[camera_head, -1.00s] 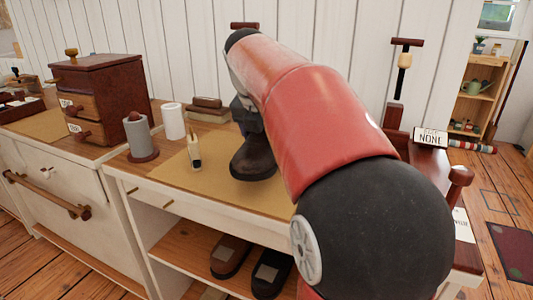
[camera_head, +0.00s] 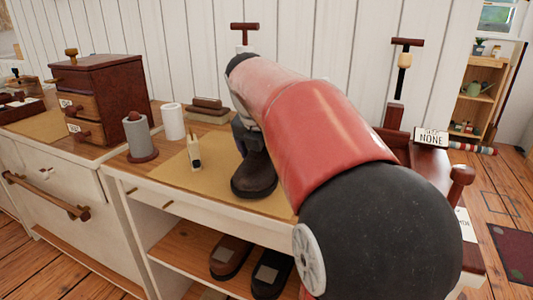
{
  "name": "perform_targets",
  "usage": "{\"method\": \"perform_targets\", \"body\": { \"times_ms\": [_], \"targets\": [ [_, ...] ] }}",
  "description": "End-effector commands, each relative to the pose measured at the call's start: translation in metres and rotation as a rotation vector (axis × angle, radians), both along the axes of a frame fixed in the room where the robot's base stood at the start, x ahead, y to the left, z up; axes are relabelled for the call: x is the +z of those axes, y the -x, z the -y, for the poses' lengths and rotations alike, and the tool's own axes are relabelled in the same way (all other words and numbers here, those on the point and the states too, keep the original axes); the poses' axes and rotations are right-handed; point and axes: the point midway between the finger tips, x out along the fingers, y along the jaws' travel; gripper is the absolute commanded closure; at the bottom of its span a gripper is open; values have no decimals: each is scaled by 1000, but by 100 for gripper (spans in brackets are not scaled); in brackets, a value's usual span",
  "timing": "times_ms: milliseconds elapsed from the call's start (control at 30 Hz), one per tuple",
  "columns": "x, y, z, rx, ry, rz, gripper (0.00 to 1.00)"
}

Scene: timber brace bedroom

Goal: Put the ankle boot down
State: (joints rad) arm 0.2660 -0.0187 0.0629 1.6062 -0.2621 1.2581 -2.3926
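The dark brown ankle boot (camera_head: 254,176) is upright over the tan mat (camera_head: 215,178) on the white bench, toe toward the camera. Its sole is at or just above the mat; I cannot tell whether it touches. My gripper (camera_head: 243,128) is at the boot's upper part, mostly hidden behind my red and black arm. The fingertips are hidden, but the boot has moved together with the arm, so the gripper is holding it. The arm also covers the right part of the mat.
A small pale bottle-like tool (camera_head: 194,152) stands on the mat left of the boot. A grey spool (camera_head: 138,136), a white roll (camera_head: 173,121) and brushes (camera_head: 208,108) are behind and left. A wooden drawer box (camera_head: 104,98) stands further left. Shoes (camera_head: 231,256) sit on the shelf below.

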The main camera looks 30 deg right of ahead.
Motion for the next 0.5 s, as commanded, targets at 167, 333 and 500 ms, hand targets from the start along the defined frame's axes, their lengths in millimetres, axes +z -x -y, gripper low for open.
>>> {"method": "perform_targets", "body": {
  "times_ms": [167,333,500],
  "targets": [
    [1,0,0,0,0,0,3],
    [17,3,-4,1,0,3,3],
    [50,11,-15,2,1,4,3]
  ]
}}
